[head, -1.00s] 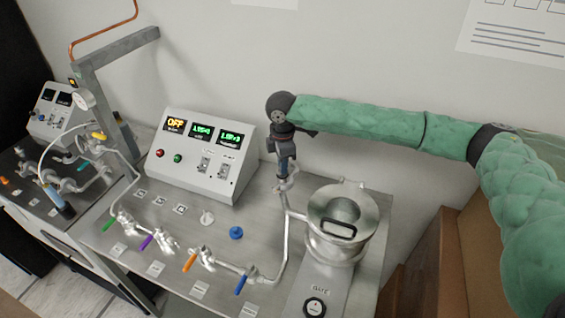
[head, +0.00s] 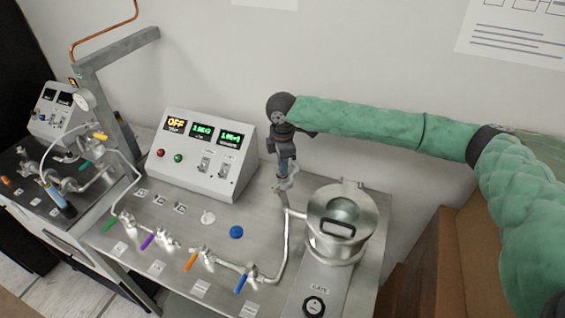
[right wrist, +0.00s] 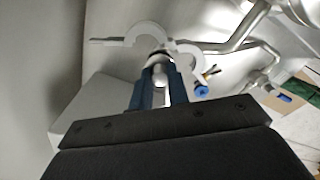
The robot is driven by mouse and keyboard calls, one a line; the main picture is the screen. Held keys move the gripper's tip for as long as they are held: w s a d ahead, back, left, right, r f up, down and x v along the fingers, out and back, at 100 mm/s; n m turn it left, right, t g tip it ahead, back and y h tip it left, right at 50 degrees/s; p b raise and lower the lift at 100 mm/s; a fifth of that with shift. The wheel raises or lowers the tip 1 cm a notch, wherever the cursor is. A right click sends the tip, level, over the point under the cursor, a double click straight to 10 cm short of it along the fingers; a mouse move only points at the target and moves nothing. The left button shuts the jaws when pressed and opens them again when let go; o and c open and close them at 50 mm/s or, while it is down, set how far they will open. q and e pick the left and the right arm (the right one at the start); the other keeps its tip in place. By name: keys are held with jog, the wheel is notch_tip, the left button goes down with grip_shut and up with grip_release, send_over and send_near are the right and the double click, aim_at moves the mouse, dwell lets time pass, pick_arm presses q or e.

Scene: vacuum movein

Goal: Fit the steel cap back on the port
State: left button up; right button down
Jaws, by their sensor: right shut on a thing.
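My right gripper (head: 285,170) points down above the top of the steel pipe at the back of the bench. In the right wrist view its blue fingers (right wrist: 161,70) are shut on a small pale metal piece, which looks like the steel cap (right wrist: 159,76). A grey clamp (right wrist: 150,36) with open curved arms shows just beyond the fingertips, around the pipe's port end. The port mouth is hidden behind the fingers and cap, so I cannot tell whether the cap touches it. My left gripper is not in view.
A control box (head: 203,155) with lit displays stands left of the gripper. A steel chamber (head: 342,225) stands to the right. A white piece (head: 207,218) and a blue piece (head: 236,232) lie on the bench. Valves with coloured handles (head: 190,262) line the front.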

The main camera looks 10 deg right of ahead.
jog(key=shift+f, duration=0.55)
dwell(1.0)
jog(key=c, duration=1.3)
grip_release()
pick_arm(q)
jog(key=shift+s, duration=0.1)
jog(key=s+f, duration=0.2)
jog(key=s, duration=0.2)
pick_arm(e)
jog(key=shift+r, duration=0.1)
notch_tip(320, 180, up, 7)
jog(key=b, duration=0.3)
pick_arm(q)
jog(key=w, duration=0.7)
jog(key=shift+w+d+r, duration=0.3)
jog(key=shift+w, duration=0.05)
pick_arm(e)
jog(key=shift+r, duration=0.35)
